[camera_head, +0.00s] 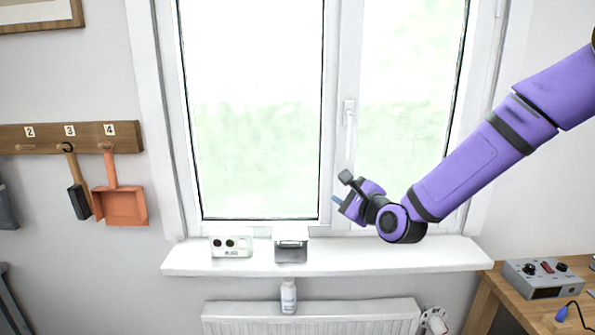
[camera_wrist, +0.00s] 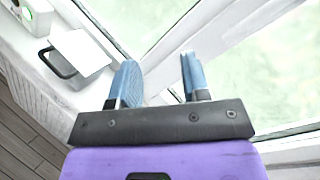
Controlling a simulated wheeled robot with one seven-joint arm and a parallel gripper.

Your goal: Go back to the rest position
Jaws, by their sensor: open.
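My purple arm reaches in from the right in the head view, with my gripper (camera_head: 337,201) in front of the window, a little above the windowsill. In the wrist view my gripper (camera_wrist: 160,82) shows two blue fingers spread apart with nothing between them. The window frame and glass lie beyond the fingers. My gripper touches nothing that I can see.
The white windowsill (camera_head: 400,257) holds a small white box with dark knobs (camera_head: 231,246) and a grey-and-white container with a handle (camera_head: 291,250). A wooden table (camera_head: 490,297) with a grey device (camera_head: 543,278) is at right.

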